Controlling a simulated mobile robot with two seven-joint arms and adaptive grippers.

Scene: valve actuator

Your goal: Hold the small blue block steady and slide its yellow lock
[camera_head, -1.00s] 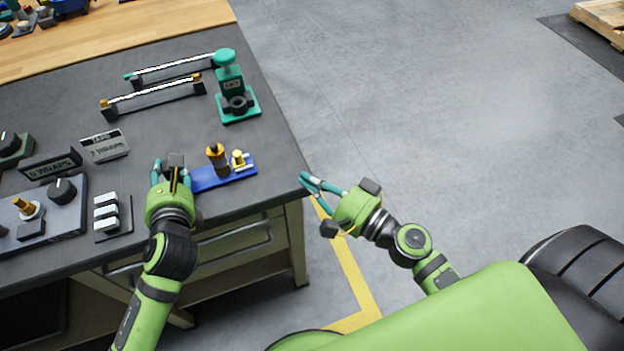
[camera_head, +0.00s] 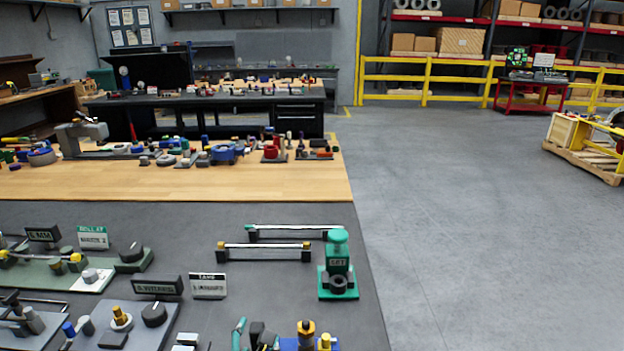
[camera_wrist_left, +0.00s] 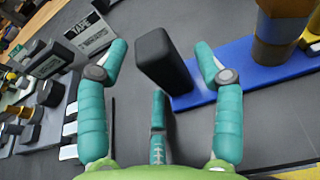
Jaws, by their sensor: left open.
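The blue block (camera_wrist_left: 262,62) lies flat on the dark bench top. Its right part shows at the bottom edge of the head view (camera_head: 290,344). A brown and orange post (camera_head: 306,333) stands on it, with a yellow piece (camera_head: 325,342), which I take for the lock, to the post's right. A dark upright block (camera_wrist_left: 160,58) stands at the blue block's left end. My left gripper (camera_wrist_left: 160,60) is open, its teal fingers on either side of this dark block. I cannot tell whether they touch it. My right gripper is out of view.
A green press-like fixture (camera_head: 338,268) and two raised rods (camera_head: 264,246) stand behind the blue block. A small sign (camera_head: 208,286) and a panel with a black knob (camera_head: 154,314) are to the left. Open floor lies right of the bench.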

